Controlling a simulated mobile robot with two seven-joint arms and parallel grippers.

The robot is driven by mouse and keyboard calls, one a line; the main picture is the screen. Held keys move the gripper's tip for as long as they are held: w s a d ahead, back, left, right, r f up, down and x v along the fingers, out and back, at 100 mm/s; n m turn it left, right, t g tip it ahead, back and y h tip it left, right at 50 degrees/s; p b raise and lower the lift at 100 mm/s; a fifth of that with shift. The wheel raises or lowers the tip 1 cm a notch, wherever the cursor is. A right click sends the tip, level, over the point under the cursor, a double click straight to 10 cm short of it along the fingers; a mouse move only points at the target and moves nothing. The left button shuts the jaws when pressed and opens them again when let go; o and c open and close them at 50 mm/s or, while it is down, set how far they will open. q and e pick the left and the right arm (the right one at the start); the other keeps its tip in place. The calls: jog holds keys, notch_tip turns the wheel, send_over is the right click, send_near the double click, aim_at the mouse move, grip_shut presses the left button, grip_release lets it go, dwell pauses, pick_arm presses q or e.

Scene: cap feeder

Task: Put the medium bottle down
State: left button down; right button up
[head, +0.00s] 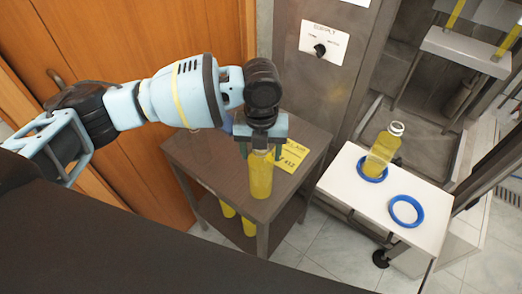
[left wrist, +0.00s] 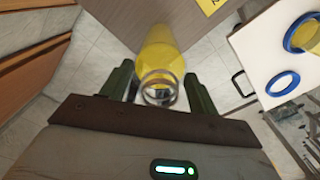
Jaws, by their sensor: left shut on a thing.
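My left gripper (head: 262,150) is shut on the neck end of a yellow bottle (head: 260,177). The bottle hangs upright below the gripper at the front part of the brown side table (head: 205,160). I cannot tell whether its base touches the tabletop. In the left wrist view the bottle (left wrist: 160,50) shows with its clear neck between the two green fingers of the gripper (left wrist: 158,88). Another yellow bottle (head: 382,152) stands in a blue ring on the white shelf (head: 345,187). My right gripper is not in view.
A yellow card (head: 291,156) lies on the side table beside the held bottle. An empty blue ring (head: 406,211) is on the white shelf. Yellow bottles (head: 249,227) stand on the table's lower shelf. A supply panel with a knob (head: 320,49) is behind.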

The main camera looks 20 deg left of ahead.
pick_arm(q)
jog(key=shift+f, duration=0.25)
jog(key=shift+c, duration=2)
grip_release()
jog(key=shift+f, duration=0.1)
notch_tip(320, 180, up, 12)
jog(key=shift+r, duration=0.15)
